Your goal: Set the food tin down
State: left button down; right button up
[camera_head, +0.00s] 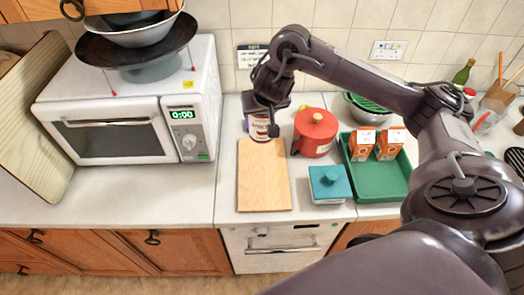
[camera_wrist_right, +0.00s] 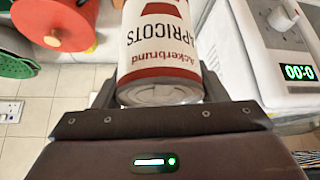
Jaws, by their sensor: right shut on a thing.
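The food tin (camera_head: 261,128) has a white and dark red label and shows at the far end of a light wooden board (camera_head: 264,182). In the right wrist view the tin (camera_wrist_right: 160,42) reads "APRICOTS" and "Ackerbrund". My right gripper (camera_head: 266,122) reaches down from above and is shut on the tin. The gripper partly hides the tin in the head view. I cannot tell whether the tin's base touches the board. The board in front of the tin is bare. My left gripper is out of view.
A red lidded pot (camera_head: 316,130) stands close to the tin's right. A teal box (camera_head: 328,184) and a green tray (camera_head: 384,188) with orange cartons (camera_head: 362,145) lie further right. A white microwave (camera_head: 120,122) stands left, with a pan (camera_head: 135,45) on top.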

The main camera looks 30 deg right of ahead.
jog(key=shift+d+f+b, duration=0.15)
jog(key=shift+f+b, duration=4.75)
jog(key=shift+f, duration=3.85)
jog(key=shift+f, duration=0.15)
jog(key=o, duration=1.3)
